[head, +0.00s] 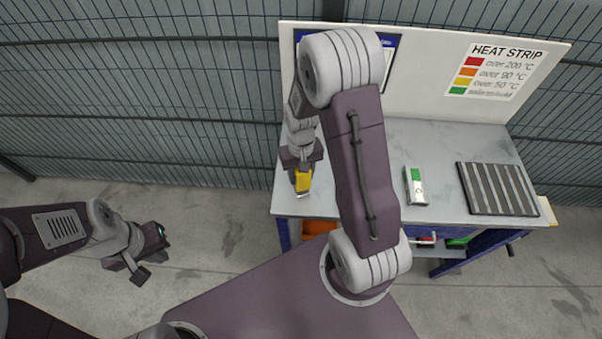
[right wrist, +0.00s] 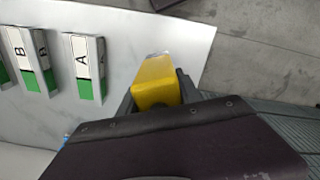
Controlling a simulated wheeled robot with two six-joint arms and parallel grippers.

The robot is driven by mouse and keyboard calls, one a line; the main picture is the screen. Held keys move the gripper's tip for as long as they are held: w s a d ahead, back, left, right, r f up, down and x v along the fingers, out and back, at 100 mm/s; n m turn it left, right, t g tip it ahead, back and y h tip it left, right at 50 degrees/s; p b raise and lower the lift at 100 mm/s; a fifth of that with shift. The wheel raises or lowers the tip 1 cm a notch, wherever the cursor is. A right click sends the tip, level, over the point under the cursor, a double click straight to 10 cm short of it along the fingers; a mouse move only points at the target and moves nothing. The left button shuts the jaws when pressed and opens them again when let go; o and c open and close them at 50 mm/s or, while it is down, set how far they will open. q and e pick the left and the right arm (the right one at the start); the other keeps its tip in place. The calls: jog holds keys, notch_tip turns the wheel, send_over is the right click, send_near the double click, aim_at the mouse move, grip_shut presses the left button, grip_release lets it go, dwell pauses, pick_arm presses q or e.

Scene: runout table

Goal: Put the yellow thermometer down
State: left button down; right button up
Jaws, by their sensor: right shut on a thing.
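My right gripper (head: 302,165) is shut on the yellow thermometer (head: 303,182), over the left end of the grey table (head: 440,150). In the right wrist view the yellow thermometer (right wrist: 157,80) sticks out between the fingers, with a pale tip pointing toward the table's edge. I cannot tell whether it touches the tabletop. My left gripper (head: 128,268) hangs over the floor left of the table, its fingers apart and nothing between them.
Blocks with green ends, marked A (right wrist: 85,68) and B (right wrist: 32,60), stand near the thermometer. A white and green block (head: 414,187) and a ribbed dark mat (head: 496,188) lie to the right. My arm hides the table's middle. A heat strip sign (head: 494,70) stands behind.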

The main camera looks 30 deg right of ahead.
jog(key=o, duration=1.1)
jog(key=shift+f, duration=0.1)
notch_tip(320, 180, up, 12)
jog(key=shift+r+p, duration=0.2)
jog(key=shift+p, duration=0.35)
jog(key=shift+n+t, duration=0.6)
jog(key=shift+n, duration=0.2)
jog(key=s+a+f, duration=0.1)
jog(key=s, duration=0.1)
jog(key=s+a+f, duration=0.1)
jog(key=s+a, duration=0.1)
jog(key=s, duration=0.1)
jog(key=s+a+f, duration=0.1)
jog(key=s, duration=0.2)
jog(key=shift+s+a+f, duration=0.15)
jog(key=shift+a+f, duration=0.1)
jog(key=shift+a, duration=0.15)
jog(key=shift+s, duration=0.1)
